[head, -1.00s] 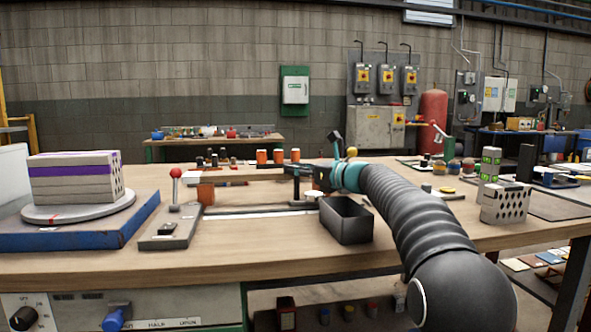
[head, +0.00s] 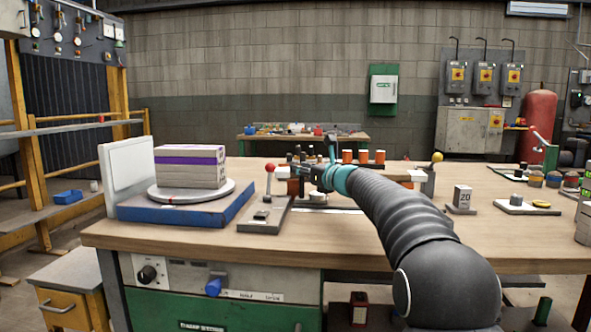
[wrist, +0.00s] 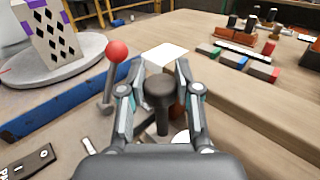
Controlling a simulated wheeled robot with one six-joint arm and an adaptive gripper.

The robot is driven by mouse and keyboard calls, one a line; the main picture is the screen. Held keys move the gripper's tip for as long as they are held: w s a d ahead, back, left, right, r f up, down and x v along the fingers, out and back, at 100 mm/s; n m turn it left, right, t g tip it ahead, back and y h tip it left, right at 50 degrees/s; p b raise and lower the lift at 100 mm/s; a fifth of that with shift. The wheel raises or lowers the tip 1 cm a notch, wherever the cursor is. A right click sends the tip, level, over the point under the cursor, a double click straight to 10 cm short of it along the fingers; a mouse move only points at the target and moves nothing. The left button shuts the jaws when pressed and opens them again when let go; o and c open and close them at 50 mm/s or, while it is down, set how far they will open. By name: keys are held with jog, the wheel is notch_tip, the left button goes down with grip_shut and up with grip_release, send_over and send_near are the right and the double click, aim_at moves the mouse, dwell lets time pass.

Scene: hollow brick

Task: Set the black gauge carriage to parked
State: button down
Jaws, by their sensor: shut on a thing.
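The black gauge carriage shows as a black round knob on a post (wrist: 159,90) in the wrist view. My gripper (wrist: 160,72) is shut on this knob, one finger on each side. In the head view my gripper (head: 302,172) is just right of the red-ball lever (head: 270,168), and hides most of the carriage. The pale rail (head: 338,210) runs along the bench top to the right. The lever's red ball (wrist: 118,51) is close left of my gripper in the wrist view. Lettering on the plate at lower left is cut off.
A blue-based turntable (head: 190,212) with a grey and purple hollow brick (head: 190,167) stands at the left. Orange blocks (head: 363,156) stand behind my arm. A block marked 20 (head: 462,197) is at the right. The front of the bench top (head: 340,245) is clear.

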jog(key=shift+a+r, duration=0.1)
jog(key=c, duration=1.2)
grip_release()
jog(key=o, duration=0.4)
jog(key=shift+a, duration=0.25)
jog(key=shift+d, duration=0.2)
jog(key=shift+s+d, duration=0.15)
jog(key=v, duration=1.1)
jog(key=shift+s+d, duration=0.15)
jog(key=shift+s, duration=0.05)
